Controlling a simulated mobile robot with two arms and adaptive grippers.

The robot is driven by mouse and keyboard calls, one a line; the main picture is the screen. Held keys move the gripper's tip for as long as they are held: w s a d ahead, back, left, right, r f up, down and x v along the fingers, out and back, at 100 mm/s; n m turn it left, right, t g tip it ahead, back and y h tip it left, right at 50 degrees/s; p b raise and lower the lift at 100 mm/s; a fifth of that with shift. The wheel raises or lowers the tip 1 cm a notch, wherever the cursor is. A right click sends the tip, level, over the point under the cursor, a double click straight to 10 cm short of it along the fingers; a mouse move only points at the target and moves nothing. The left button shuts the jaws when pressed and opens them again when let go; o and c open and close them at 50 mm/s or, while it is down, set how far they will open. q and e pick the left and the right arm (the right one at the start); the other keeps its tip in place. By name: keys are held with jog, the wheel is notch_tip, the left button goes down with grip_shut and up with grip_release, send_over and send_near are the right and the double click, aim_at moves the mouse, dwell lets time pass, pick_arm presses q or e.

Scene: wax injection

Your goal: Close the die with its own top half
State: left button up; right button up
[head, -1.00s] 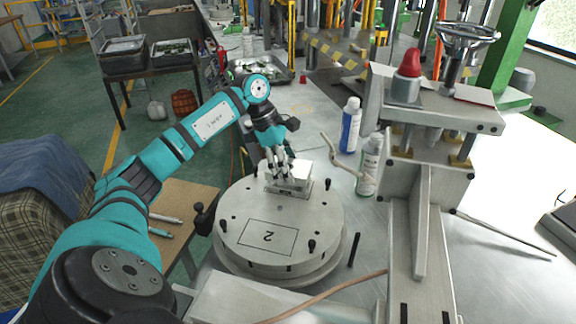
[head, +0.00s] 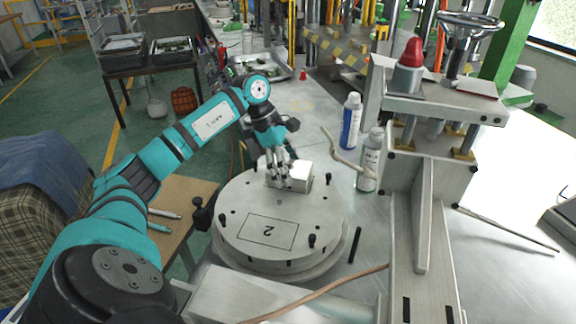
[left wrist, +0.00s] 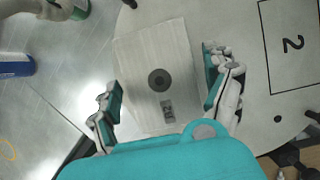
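The die is a pale grey metal block (head: 302,173) near the back edge of the round plate marked 2 (head: 231,238). In the left wrist view its top (left wrist: 152,50) is a flat rectangle with a dark round hole and a small dark marking. I cannot make out a clear seam between its halves. My left gripper (head: 280,184) is down at the die and partly hides it. My right gripper is not seen.
A press with a handwheel (head: 468,30) and red-capped part stands at right. A blue-labelled bottle (head: 350,124) and a green-labelled bottle (head: 370,160) stand behind the plate. Black pegs such as this one (head: 311,240) stick up from the plate.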

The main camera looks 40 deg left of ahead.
pick_arm(q)
jog(key=shift+o, duration=0.7)
jog(key=v, duration=1.2)
jog(key=shift+d+f, duration=0.1)
jog(key=shift+f, duration=0.05)
